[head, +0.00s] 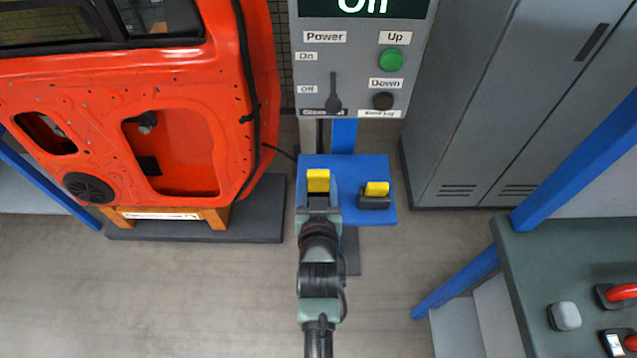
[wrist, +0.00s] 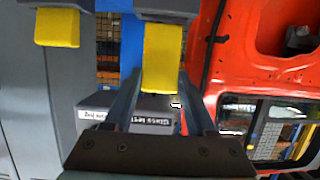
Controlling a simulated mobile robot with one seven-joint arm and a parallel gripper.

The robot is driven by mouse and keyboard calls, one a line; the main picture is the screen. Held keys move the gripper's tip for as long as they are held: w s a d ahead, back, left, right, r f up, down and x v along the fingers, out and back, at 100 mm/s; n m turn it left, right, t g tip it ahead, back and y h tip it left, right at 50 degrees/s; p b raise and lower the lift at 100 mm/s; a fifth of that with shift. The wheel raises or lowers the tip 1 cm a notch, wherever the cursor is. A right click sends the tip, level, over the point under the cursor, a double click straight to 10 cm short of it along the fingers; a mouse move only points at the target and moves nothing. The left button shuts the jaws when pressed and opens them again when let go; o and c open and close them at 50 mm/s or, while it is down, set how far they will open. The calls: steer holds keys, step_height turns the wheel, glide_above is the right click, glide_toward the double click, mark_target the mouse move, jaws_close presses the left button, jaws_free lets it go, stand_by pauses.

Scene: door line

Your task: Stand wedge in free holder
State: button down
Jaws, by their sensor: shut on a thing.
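My gripper (head: 318,202) is over the blue stand and shut on a yellow wedge (head: 318,181). In the wrist view, the fingers (wrist: 158,82) lie on either side of this wedge (wrist: 163,52), which is upright. A dark holder (wrist: 166,11) shows at the wedge's lower end, at the picture's top edge; whether the wedge is fully seated cannot be told. In the head view my gripper hides that holder. A second yellow wedge (head: 377,188) stands in a dark holder (head: 374,203) to the right; it also shows in the wrist view (wrist: 58,28).
The blue stand (head: 345,166) sits below a grey control panel (head: 358,62) with buttons and a lever. An orange car door (head: 190,60) is close on the left. Grey cabinets (head: 480,130) and a dark worktable (head: 530,260) are on the right.

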steer(key=shift+f+b, duration=1.8)
steer(key=shift+f, duration=0.35)
steer(key=shift+c, duration=0.7)
jaws_free()
steer(key=v, duration=1.3)
steer(key=shift+p, duration=0.3)
steer(key=shift+r, duration=0.1)
step_height(320, 180, up, 35)
steer(key=t+p, duration=0.3)
steer(key=t, duration=0.3)
glide_above(319, 189)
steer(key=r+v, duration=0.1)
steer(key=v, duration=0.5)
steer(key=s+r+t, duration=0.3)
steer(key=s+r, duration=0.2)
steer(key=r, duration=0.9)
steer(key=s+r+t+p, duration=0.1)
steer(key=s+r+t, duration=0.2)
steer(key=r, duration=1.1)
steer(key=s, duration=0.3)
steer(key=shift+s+r+t, duration=0.2)
steer(key=shift+r+t, duration=0.2)
